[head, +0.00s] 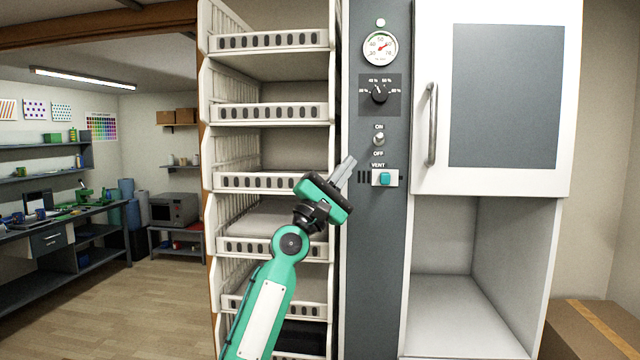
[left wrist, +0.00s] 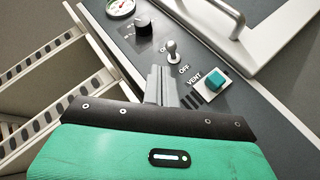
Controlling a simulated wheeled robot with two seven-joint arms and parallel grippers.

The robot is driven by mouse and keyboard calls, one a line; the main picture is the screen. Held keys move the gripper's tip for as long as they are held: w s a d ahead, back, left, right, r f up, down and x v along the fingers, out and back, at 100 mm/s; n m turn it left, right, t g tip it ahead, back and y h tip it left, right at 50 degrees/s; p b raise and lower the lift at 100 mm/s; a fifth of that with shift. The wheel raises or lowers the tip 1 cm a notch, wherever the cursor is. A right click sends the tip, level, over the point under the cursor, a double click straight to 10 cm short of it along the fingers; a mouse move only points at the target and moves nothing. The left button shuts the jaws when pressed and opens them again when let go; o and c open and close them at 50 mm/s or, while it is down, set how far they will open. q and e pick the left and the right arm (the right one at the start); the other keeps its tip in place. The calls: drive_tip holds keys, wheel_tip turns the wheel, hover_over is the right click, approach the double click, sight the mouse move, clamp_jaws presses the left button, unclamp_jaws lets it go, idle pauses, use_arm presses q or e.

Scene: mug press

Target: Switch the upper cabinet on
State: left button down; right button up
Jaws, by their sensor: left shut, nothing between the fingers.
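The upper cabinet (head: 430,100) is white with a dark grey door panel and a vertical metal handle (head: 432,125); its door is closed. On the grey control strip to its left is a metal toggle switch (head: 379,139), between the labels ON above and OFF below. It also shows in the left wrist view (left wrist: 173,50); I cannot tell surely which way its lever points. My left gripper (head: 347,167) is shut and empty, just left of and below the switch and apart from it. In the left wrist view its fingertips (left wrist: 161,72) point toward the switch. My right gripper is not in view.
Above the switch are a knob (head: 379,94) and a round gauge (head: 380,48). Below it is a teal VENT button (head: 384,179), close to my fingers. A white rack of trays (head: 270,112) stands left of the strip. An open compartment (head: 440,290) lies below the cabinet door.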

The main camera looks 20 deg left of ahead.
use_arm(q)
drive_tip(key=s+a+f+b, duration=0.1)
drive_tip(key=s, duration=0.5)
drive_tip(key=shift+s+a+f, duration=0.2)
drive_tip(key=shift+s+f, duration=0.1)
drive_tip(key=shift+f, duration=0.1)
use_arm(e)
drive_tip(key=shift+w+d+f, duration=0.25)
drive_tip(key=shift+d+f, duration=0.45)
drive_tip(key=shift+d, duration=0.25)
